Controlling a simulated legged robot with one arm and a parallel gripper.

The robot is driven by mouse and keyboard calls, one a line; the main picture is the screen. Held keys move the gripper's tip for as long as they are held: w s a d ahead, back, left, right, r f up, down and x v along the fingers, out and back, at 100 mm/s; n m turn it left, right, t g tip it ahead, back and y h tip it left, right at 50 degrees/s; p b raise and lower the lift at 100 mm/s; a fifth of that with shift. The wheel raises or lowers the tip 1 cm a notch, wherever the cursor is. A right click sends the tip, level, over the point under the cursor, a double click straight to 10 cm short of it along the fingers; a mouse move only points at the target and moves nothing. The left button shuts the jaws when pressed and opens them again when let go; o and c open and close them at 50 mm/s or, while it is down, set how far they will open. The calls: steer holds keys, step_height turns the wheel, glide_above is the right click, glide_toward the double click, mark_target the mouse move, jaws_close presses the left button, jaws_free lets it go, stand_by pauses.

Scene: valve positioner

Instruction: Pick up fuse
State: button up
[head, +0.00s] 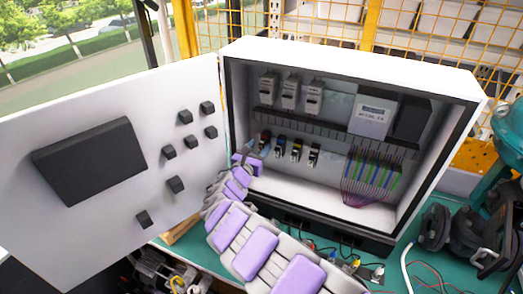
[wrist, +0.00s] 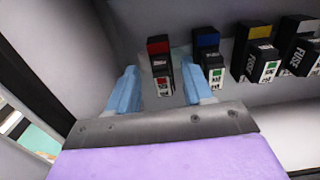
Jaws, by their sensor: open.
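A row of black fuses with coloured tops is mounted on the back wall of the open white cabinet (head: 440,85). In the wrist view the leftmost is a red-topped fuse (wrist: 160,62), then a blue-topped fuse (wrist: 209,55), a yellow-topped fuse (wrist: 257,50) and a white-topped fuse (wrist: 298,45). My gripper (wrist: 160,84) is open, its two light blue fingers to the left and right of the red-topped fuse. I cannot tell whether either finger touches. In the head view my gripper (head: 247,157) reaches the cabinet's lower left.
The cabinet door (head: 110,150) stands open on the left. Breakers (head: 290,92) sit above the fuses, and a terminal block (head: 372,172) with wires is to their right. The cabinet's left inner wall (wrist: 85,50) is close to the left finger. Dark equipment (head: 465,225) stands at right.

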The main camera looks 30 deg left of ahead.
steer(key=shift+w+a, duration=0.1)
steer(key=shift+w, duration=0.75)
steer(key=shift+r, duration=0.1)
jaws_close()
